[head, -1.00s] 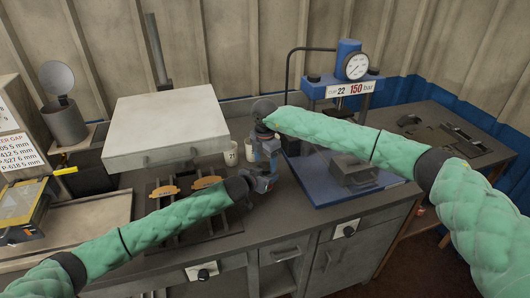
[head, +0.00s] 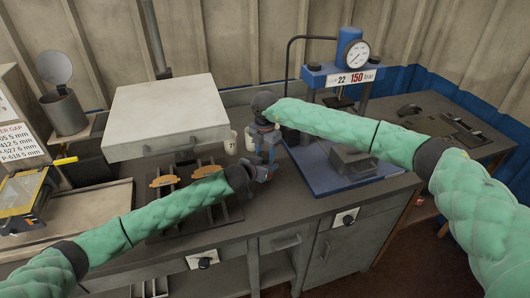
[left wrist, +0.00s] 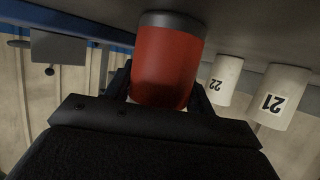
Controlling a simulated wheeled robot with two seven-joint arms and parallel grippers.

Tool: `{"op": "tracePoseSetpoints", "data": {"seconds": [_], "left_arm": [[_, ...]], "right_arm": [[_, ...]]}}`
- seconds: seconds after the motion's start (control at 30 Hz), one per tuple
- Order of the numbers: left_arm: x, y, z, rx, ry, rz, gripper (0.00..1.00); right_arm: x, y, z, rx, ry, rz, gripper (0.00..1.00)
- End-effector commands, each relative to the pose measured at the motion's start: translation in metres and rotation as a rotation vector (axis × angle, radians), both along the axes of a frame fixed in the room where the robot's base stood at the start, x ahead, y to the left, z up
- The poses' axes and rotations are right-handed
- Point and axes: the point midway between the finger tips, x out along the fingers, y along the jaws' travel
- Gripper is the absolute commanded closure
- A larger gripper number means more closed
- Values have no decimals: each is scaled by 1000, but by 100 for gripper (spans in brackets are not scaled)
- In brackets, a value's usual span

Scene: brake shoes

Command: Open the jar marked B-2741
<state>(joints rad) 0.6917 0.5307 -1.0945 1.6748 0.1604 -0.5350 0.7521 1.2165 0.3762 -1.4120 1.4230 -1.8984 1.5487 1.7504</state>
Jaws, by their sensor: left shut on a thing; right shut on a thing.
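A red jar-like cylinder (left wrist: 166,65) with a dark grey band at one end fills the middle of the left wrist view, which is upside down. No marking is readable on it. My left gripper (left wrist: 163,104) is shut on it, with dark fingers at its sides. In the head view my left gripper (head: 263,173) is over the counter beside the press, and the jar is hidden by the grippers there. My right gripper (head: 267,137) points down just above the left one and is shut, apparently on the same jar; the contact is hidden.
White cups marked 22 (left wrist: 224,80) and 21 (left wrist: 281,97) stand close to the jar. A blue press (head: 330,165) with a gauge is to the right. A grey box (head: 168,112) and a tray with orange-brown brake shoes (head: 165,181) are to the left.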

Motion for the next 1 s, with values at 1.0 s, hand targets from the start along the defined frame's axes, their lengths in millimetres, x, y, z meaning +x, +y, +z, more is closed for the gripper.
{"op": "tracePoseSetpoints", "data": {"seconds": [1.0], "left_arm": [[0, -1, 1, -1, -1, -1, 100]], "right_arm": [[1, 0, 1, 2, 1, 751, 39]]}}
